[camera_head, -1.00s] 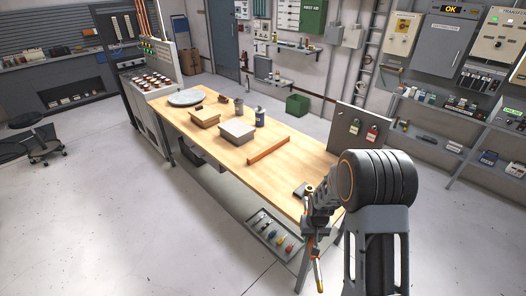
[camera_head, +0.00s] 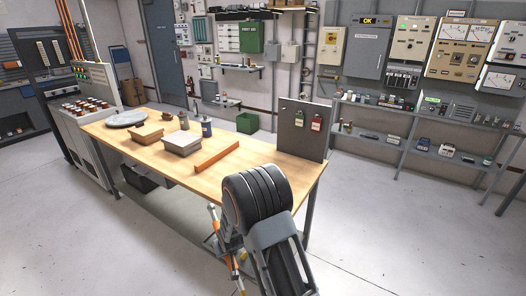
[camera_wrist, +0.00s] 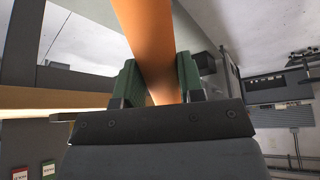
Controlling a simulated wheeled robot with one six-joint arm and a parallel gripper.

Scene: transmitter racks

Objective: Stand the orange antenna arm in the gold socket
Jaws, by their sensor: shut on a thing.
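My gripper (camera_wrist: 158,84) is shut on the orange antenna arm (camera_wrist: 148,35) in the wrist view. Its green-padded fingers sit on either side of the arm, which runs up out of the picture. In the head view a thin orange length (camera_head: 234,264) shows low beside my arm, in front of the workbench; it looks like part of the held arm. Most of my gripper is hidden there by my arm links. I cannot make out the gold socket in either view.
The wooden workbench (camera_head: 240,177) carries an orange bar (camera_head: 217,156), a brown box (camera_head: 146,136), a grey-topped box (camera_head: 182,144), a dark bottle (camera_head: 207,127) and a round plate (camera_head: 126,118). A grey panel (camera_head: 290,128) stands at its right end. Floor at right is clear.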

